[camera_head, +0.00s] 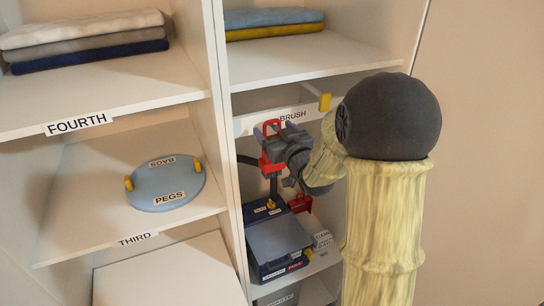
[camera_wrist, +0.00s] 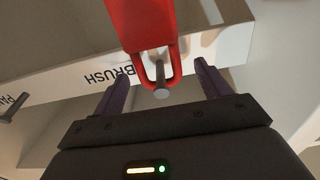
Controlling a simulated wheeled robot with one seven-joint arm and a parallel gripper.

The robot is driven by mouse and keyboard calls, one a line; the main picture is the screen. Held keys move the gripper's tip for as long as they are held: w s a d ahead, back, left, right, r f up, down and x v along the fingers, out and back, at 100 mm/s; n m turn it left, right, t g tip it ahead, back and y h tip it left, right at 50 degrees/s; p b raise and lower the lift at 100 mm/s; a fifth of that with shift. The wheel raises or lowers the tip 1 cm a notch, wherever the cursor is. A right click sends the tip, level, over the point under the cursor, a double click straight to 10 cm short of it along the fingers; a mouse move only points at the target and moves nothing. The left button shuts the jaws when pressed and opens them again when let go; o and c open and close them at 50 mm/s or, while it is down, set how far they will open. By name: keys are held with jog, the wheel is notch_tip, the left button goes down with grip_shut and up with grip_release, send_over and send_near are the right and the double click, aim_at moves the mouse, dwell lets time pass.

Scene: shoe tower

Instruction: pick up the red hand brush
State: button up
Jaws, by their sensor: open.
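The red hand brush (camera_wrist: 145,25) hangs by the loop at its handle's end on a grey peg (camera_wrist: 160,88) under the BRUSH label. In the head view a red part of it (camera_head: 268,165) shows at my gripper; the rest is hidden or hard to make out there. My gripper (camera_wrist: 158,80) is open in the wrist view, with one dark finger on each side of the loop and gaps between. In the head view my gripper (camera_head: 280,142) is at the white rail, partly hidden by its own wrist.
The white rail (camera_head: 255,122) carries the BRUSH label, and another peg (camera_wrist: 12,108) shows at left in the wrist view. Below stands a blue box (camera_head: 277,240). A yellow piece (camera_head: 324,102) sits at the rail's right. A shelf divider (camera_head: 228,150) rises left of my gripper.

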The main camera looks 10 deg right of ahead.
jog(key=shift+c, duration=0.5)
jog(key=c, duration=1)
jog(key=shift+r, duration=0.1)
jog(key=shift+r+b, duration=0.5)
jog(key=shift+b, duration=0.05)
jog(key=shift+b+v, duration=3.8)
jog(key=shift+v, duration=5.2)
jog(key=shift+r, duration=0.15)
jog(key=shift+w, duration=0.1)
